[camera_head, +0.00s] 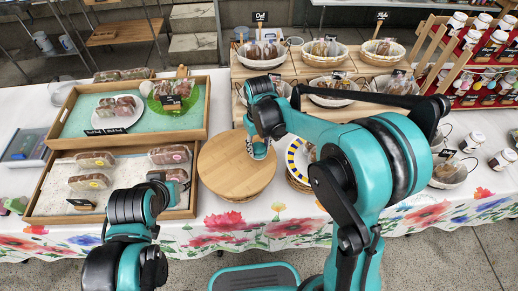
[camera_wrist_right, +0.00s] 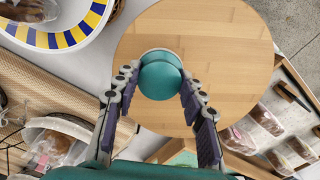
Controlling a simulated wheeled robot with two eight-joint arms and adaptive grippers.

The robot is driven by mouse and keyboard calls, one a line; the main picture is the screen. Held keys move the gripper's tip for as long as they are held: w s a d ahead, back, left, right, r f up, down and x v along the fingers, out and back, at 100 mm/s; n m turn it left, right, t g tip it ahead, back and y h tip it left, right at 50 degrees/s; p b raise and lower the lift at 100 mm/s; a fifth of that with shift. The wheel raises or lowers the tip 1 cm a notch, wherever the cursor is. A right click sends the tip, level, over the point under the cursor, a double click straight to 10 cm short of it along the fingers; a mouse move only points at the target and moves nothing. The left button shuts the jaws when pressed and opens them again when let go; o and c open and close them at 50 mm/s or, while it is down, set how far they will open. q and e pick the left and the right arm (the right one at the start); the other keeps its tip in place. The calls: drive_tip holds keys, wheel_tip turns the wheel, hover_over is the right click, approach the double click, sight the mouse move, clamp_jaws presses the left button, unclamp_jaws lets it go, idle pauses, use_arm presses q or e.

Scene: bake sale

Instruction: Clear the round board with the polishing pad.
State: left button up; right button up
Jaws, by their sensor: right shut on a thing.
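The round board (camera_head: 225,172) is a light wooden disc at the table's front, beside the trays. It fills much of the right wrist view (camera_wrist_right: 225,50), and the part I see looks like bare wood with no clear crumbs or marks. My right gripper (camera_head: 258,143) is over the board's right part, shut on the polishing pad. The pad (camera_wrist_right: 160,76) is a round teal piece between the two fingers in the right wrist view. I cannot tell whether its underside touches the board. My left arm comes in at the lower left, but its fingers do not show.
Two wooden trays (camera_head: 203,150) with packaged loaves stand left of the board. A yellow-and-blue-rimmed plate (camera_head: 292,160) is close on its right. Tiered baskets (camera_head: 327,54) stand behind, a jar rack (camera_head: 468,60) at the back right. The floral cloth's edge is in front.

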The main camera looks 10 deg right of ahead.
wheel_tip(320, 180, up, 3)
drive_tip(key=shift+d+f+p, duration=0.15)
drive_tip(key=shift+p, duration=0.7)
drive_tip(key=shift+r+p, duration=0.65)
drive_tip(key=shift+r, duration=0.3)
